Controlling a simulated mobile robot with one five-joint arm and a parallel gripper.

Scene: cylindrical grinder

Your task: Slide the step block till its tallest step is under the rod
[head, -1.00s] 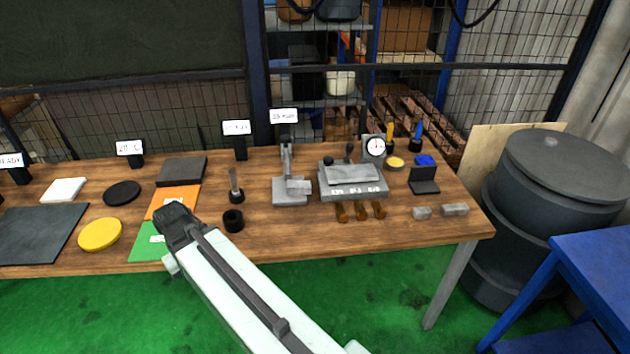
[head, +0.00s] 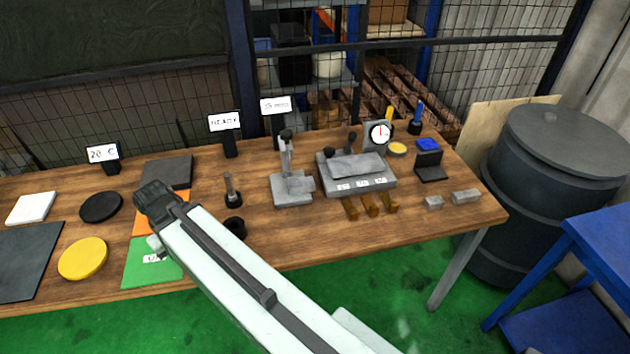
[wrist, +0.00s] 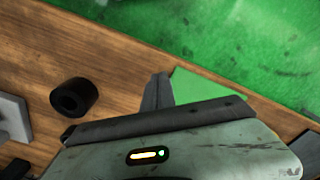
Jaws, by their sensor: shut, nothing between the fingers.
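A grey stand (head: 292,190) with an upright post stands on the wooden bench in the head view. A small grey block (head: 301,184) sits low on its base, apparently the step block; its steps and the rod are too small to tell apart. Part of the grey base also shows at the left edge of the wrist view (wrist: 12,118). My gripper (wrist: 158,90) is shut and empty in the wrist view, beside a green card (wrist: 195,84).
A black ring (head: 235,228) and a black holder with a pin (head: 232,192) lie between my arm and the stand. A grey labelled fixture (head: 357,175) is right of the stand, with several brown pieces (head: 370,205) before it. Bench in front of the stand is clear.

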